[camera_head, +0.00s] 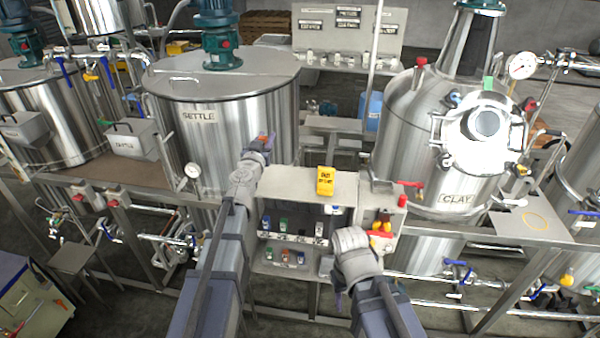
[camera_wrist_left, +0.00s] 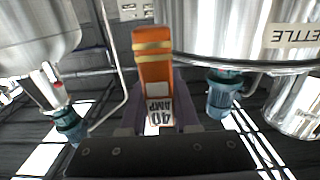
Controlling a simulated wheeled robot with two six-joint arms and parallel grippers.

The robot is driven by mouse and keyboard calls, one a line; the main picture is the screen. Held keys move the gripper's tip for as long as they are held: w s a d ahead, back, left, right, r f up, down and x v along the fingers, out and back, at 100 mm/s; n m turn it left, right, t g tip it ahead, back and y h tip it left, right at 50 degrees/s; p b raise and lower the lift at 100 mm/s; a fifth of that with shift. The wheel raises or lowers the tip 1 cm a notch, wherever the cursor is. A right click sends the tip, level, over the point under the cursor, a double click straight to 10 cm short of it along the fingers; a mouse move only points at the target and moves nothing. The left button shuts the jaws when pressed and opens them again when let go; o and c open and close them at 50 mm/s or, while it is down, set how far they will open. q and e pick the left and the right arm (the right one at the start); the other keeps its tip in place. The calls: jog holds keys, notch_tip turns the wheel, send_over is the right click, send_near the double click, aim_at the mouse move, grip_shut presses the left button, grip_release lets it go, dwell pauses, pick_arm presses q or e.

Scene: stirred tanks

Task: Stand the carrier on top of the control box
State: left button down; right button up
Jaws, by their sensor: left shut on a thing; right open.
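The carrier (camera_wrist_left: 152,65) is an orange block with gold bands and a white label reading 40 AMP. In the left wrist view it stands between the fingers of my left gripper (camera_wrist_left: 152,122), which is shut on its labelled end. In the head view my left gripper (camera_head: 262,146) is in front of the SETTLE tank, above the shelf unit; the carrier is mostly hidden there. A grey labelled box (camera_head: 132,142) hangs left of that tank and may be the control box; I cannot tell for sure. My right gripper (camera_head: 338,297) is open, low in front of the shelf unit.
The CLAY tank (camera_head: 405,150) stands at right. Pipes and valves run low on both sides.

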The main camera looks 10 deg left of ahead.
pick_arm(q)
jog(key=b, duration=1)
send_over(269, 179)
notch_tip(269, 179, down, 10)
jog(key=shift+w+r, duration=0.1)
jog(key=shift+f, duration=0.2)
jog(key=c, duration=0.7)
grip_release()
jog(key=shift+o, duration=0.2)
jog(key=shift+r, duration=0.2)
